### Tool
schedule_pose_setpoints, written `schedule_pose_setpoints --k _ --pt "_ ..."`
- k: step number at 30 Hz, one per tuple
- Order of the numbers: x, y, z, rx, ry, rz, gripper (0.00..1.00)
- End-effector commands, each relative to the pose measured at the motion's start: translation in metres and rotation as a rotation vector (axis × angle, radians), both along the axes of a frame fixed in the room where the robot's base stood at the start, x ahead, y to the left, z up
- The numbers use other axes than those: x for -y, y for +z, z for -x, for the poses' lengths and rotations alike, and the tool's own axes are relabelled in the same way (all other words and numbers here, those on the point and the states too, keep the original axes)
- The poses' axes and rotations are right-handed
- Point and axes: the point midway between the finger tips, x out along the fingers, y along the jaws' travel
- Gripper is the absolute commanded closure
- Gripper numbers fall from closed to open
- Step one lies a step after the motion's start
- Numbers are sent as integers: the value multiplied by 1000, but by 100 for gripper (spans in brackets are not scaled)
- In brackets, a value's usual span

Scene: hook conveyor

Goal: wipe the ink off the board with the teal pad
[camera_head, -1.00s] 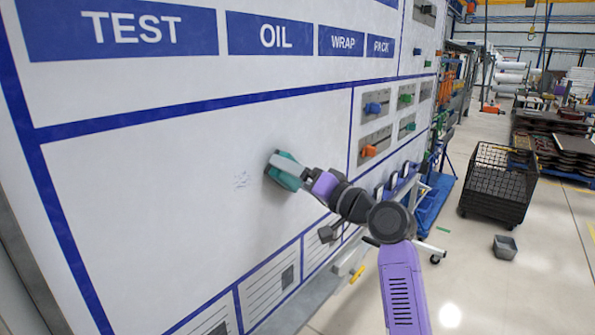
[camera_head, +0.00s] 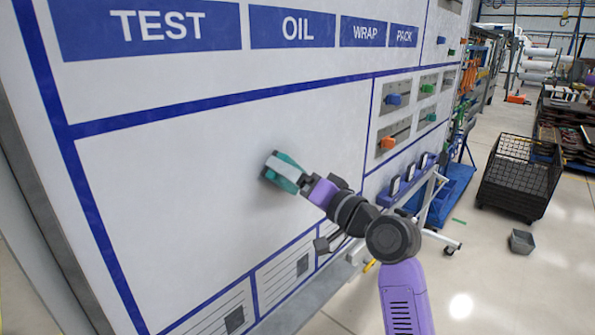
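The white board (camera_head: 150,185) fills the left and middle of the view, with blue lines and blue header labels. The teal pad (camera_head: 286,170) is at the board's large blank panel, close to or against its surface; I cannot tell if it presses. My gripper (camera_head: 300,178) is shut on the pad's grey holder, with the purple wrist behind it to the lower right. No ink marks show on the visible part of the panel. The patch behind the pad is hidden.
Slotted plates with coloured knobs (camera_head: 388,143) stick out on the board right of the blank panel. A blue stand (camera_head: 445,195), a black mesh crate (camera_head: 515,178) and a small grey bin (camera_head: 521,241) stand on the floor at right. Open floor lies in front of them.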

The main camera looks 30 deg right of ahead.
Motion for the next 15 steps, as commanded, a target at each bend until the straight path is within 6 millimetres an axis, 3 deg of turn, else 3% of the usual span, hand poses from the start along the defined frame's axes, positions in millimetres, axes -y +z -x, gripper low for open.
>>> schedule_pose_setpoints --k 15 --pt "-31 1 12 -1 2 -1 52"
